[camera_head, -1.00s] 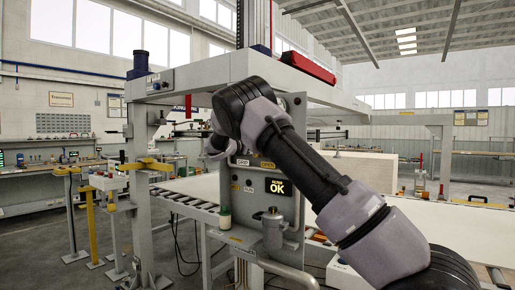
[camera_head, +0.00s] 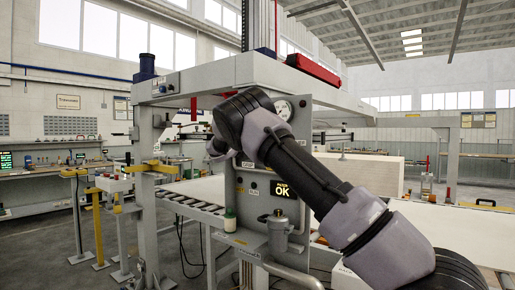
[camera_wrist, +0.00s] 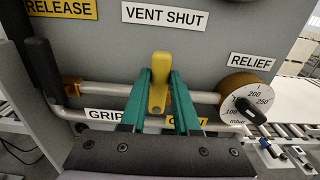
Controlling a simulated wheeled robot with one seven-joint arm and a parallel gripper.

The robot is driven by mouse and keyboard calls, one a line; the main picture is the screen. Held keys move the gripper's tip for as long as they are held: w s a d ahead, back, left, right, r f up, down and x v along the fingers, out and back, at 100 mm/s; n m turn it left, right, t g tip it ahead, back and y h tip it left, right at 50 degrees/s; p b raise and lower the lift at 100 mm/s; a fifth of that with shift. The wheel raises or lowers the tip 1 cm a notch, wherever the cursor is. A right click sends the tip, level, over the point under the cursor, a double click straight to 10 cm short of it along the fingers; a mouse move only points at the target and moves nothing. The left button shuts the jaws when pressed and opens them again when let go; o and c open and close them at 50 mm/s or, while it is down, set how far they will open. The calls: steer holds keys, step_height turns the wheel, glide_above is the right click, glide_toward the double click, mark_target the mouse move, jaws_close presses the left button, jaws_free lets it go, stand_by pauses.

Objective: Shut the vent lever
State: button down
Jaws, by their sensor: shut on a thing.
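The yellow vent lever (camera_wrist: 160,92) stands roughly upright on the grey panel in the wrist view, just below the VENT SHUT label (camera_wrist: 165,17). The green fingers of my gripper (camera_wrist: 159,78) are shut on it, one on each side. The lever's lower end is in front of a metal pipe (camera_wrist: 105,89). A yellow label low down is partly hidden by the right finger. In the head view my arm hides my gripper and the lever.
A RELIEF knob with a mbar dial (camera_wrist: 247,99) sits close to the right of the fingers. A dark bar (camera_wrist: 42,68) is at the left. In the head view, the panel carries a lit OK display (camera_head: 282,191), a round gauge (camera_head: 283,110) and a grey canister (camera_head: 277,235).

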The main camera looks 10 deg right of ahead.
steer(key=c, duration=0.6)
jaws_free()
steer(key=shift+c, duration=0.2)
steer(key=shift+a, duration=0.1)
steer(key=v, duration=1)
steer(key=shift+s+a, duration=0.2)
steer(key=shift+s, duration=0.05)
